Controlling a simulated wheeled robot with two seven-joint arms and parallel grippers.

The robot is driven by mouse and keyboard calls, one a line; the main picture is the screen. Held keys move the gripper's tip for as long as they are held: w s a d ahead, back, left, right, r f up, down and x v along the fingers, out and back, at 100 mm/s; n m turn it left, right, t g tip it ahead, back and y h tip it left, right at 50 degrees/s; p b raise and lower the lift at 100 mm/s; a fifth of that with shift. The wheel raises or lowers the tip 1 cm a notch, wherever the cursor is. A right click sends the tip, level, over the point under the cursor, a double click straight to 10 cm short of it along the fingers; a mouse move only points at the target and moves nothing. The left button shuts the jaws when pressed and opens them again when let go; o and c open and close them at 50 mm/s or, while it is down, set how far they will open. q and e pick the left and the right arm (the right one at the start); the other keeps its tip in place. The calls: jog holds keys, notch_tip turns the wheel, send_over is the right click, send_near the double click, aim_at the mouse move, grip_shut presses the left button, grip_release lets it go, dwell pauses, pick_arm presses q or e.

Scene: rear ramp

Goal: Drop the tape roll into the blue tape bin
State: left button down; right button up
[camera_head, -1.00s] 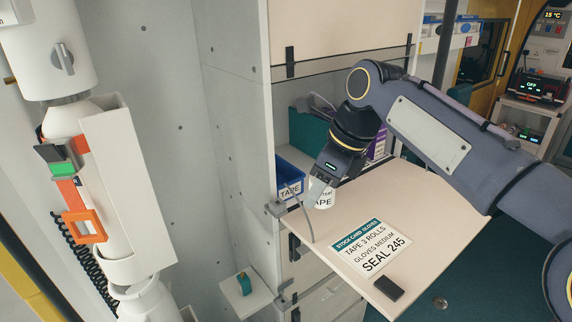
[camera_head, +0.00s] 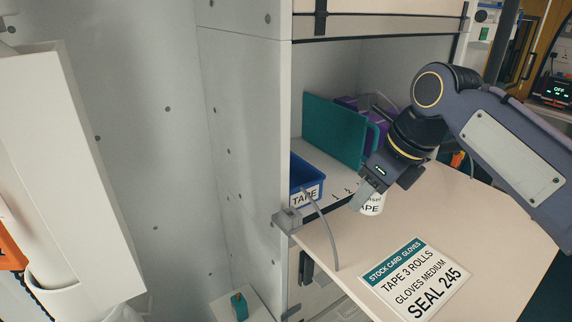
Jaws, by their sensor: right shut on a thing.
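The blue tape bin (camera_head: 307,181) stands in the open cabinet, at its left front corner, with a white "TAPE" label on its front. My right gripper (camera_head: 364,197) is shut on the white tape roll (camera_head: 372,206), which carries dark lettering. It holds the roll to the right of the bin, by the inner edge of the fold-down shelf. Whether the roll touches the shelf I cannot tell. The gripper hides part of the roll. The inside of the bin shows only partly. My left gripper is out of view.
A fold-down shelf (camera_head: 455,225) bears a stock card (camera_head: 415,281). A teal panel (camera_head: 334,130) and a purple box (camera_head: 383,122) stand in the cabinet behind the gripper.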

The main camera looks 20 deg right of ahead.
jog(key=w+a+p, duration=0.1)
jog(key=w+a, duration=0.2)
jog(key=w, duration=0.1)
jog(key=w+a+p, duration=0.2)
jog(key=w+a, duration=0.1)
jog(key=w, duration=0.2)
jog(key=w+a+p, duration=0.1)
jog(key=w+a, duration=0.2)
jog(key=w, duration=0.1)
jog(key=shift+w+a, duration=0.1)
jog(key=shift+w, duration=0.1)
jog(key=shift+f, duration=0.25)
jog(key=shift+s, duration=0.15)
jog(key=shift+f, duration=0.3)
jog(key=o, duration=1)
jog(key=shift+c, duration=0.2)
jog(key=shift+r, duration=0.1)
